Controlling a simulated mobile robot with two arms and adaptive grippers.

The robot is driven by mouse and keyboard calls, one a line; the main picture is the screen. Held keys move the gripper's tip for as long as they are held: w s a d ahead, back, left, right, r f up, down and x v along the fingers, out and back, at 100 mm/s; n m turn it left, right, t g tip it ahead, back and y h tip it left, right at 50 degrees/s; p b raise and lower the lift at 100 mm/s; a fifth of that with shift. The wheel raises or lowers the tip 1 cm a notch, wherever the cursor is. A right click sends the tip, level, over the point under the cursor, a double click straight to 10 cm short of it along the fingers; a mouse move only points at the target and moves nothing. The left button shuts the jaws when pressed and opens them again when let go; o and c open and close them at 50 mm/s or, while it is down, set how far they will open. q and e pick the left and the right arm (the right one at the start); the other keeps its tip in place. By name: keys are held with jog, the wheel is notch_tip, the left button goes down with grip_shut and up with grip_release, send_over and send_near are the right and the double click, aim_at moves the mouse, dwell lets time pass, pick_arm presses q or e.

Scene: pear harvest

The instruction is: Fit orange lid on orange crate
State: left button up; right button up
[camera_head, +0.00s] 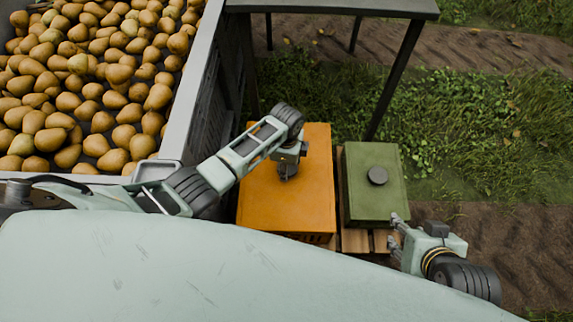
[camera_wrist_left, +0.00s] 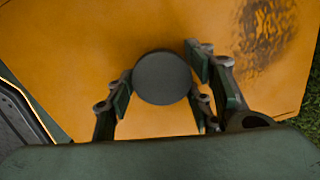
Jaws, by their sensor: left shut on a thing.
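Whether the lid is fully seated cannot be told. My left gripper (camera_head: 286,175) is over the middle of the lid, shut on its dark round knob (camera_wrist_left: 162,79). In the left wrist view the fingers stand on both sides of the knob, and the lid (camera_wrist_left: 70,50) fills most of the picture, with a dark smudge. My right gripper (camera_head: 396,231) is open and empty near the green crate's front right corner.
A green lidded crate (camera_head: 372,205) with a dark knob stands right of the orange one, on a wooden pallet (camera_head: 353,240). A large grey bin (camera_head: 190,85) of pears is at the left. A dark table (camera_head: 335,8) stands behind. Grass and soil lie to the right.

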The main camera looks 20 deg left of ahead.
jog(key=shift+s+d+f+g, duration=0.2)
jog(key=shift+s+g, duration=0.05)
jog(key=shift+s, duration=0.25)
jog(key=shift+s+d+f+g, duration=0.15)
jog(key=shift+s+g, duration=0.1)
jog(key=shift+s, duration=0.2)
jog(key=shift+w, duration=0.15)
pick_arm(q)
jog(key=shift+f, duration=0.1)
pick_arm(e)
jog(key=shift+w+a+r, duration=0.15)
jog(key=shift+w+a, duration=0.05)
jog(key=shift+w, duration=0.05)
jog(key=shift+w, duration=0.1)
pick_arm(q)
jog(key=shift+f, duration=0.1)
pick_arm(e)
jog(key=shift+w+a+r+t, duration=0.1)
jog(key=shift+w+r+t, duration=0.1)
jog(key=shift+w+t, duration=0.2)
pick_arm(q)
jog(key=shift+f, duration=0.15)
pick_arm(e)
jog(key=shift+w+a+r+t, duration=0.2)
jog(key=shift+w+t, duration=0.1)
jog(key=shift+w, duration=0.1)
jog(key=shift+w, duration=0.2)
